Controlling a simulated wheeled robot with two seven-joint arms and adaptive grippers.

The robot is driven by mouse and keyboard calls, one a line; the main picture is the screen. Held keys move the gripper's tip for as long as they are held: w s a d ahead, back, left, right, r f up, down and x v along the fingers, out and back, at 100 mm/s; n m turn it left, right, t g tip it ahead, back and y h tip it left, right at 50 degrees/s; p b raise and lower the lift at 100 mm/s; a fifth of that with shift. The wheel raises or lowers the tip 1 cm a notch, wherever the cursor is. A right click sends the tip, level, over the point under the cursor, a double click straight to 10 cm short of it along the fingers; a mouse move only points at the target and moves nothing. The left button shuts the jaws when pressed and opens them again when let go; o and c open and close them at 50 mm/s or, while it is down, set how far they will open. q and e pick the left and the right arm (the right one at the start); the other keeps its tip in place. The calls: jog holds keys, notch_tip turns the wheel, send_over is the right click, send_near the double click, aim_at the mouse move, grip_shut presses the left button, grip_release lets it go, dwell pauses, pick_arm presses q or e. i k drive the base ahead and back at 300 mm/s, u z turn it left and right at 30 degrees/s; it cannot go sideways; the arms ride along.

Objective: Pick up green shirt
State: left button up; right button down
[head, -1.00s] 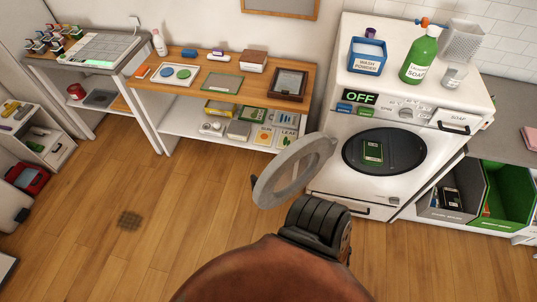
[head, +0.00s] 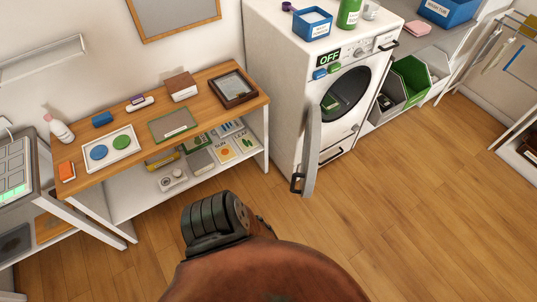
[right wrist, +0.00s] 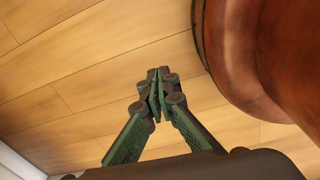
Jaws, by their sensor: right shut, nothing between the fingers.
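A small dark green item (head: 331,102) shows inside the drum of the white washing machine (head: 281,78), behind the open round door (head: 312,150). It is partly hidden, and I cannot tell for certain that it is the green shirt. My right gripper (right wrist: 157,80) is in the right wrist view, with its green fingers shut together and empty, above the wooden floor. It is away from the machine, which does not show in that view. My left gripper is not in view.
The open door stands out from the machine's front. A wooden table (head: 206,98) with trays, frames and boxes stands left of it. A green bin (head: 411,80) and a grey bin (head: 391,99) sit right of it. The floor (head: 400,220) in front is clear.

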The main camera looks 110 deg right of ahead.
aim_at(330, 105)
jog(key=i, duration=1.1)
jog(key=z, duration=4.6)
jog(key=i, duration=1.65)
